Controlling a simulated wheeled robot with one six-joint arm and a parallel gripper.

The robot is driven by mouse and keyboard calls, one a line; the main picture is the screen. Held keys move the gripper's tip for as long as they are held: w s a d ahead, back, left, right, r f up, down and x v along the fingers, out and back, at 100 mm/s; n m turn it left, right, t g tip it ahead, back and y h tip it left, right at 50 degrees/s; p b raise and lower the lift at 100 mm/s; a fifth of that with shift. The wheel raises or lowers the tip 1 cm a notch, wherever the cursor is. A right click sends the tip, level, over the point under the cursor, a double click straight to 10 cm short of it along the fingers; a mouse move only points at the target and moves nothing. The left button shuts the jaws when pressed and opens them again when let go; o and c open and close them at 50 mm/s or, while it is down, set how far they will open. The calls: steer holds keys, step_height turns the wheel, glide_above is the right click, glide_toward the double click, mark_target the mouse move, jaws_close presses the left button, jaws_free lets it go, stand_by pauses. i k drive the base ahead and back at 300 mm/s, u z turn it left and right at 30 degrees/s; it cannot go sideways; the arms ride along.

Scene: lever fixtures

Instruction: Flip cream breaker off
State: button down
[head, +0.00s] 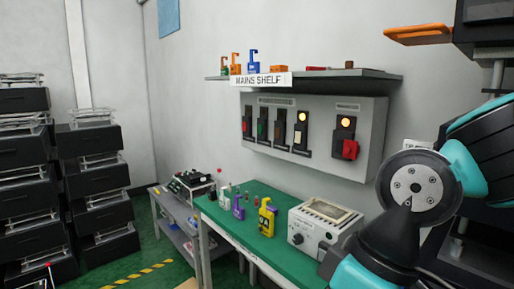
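The cream breaker (298,141) is on the grey wall panel (374,115), fourth from the left in the row of small breakers. Its cream handle sits in a dark housing, under a lit yellow lamp (303,117). The handle's exact position is too small to tell. My gripper is not visible in the head view.
Left of the cream breaker are red (247,124), green (262,129) and dark (279,130) breakers. Right is a larger red switch (350,149) with a lit lamp. The mains shelf (365,74) juts out above; a green bench (238,235) below holds padlocks and a meter (322,222).

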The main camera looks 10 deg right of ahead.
mark_target(298, 134)
steer(key=u, duration=0.4)
steer(key=k, duration=0.45)
steer(key=u, duration=0.65)
steer(key=i, duration=1.3)
steer(key=z, duration=0.8)
steer(key=i, duration=0.55)
steer(key=z, duration=0.55)
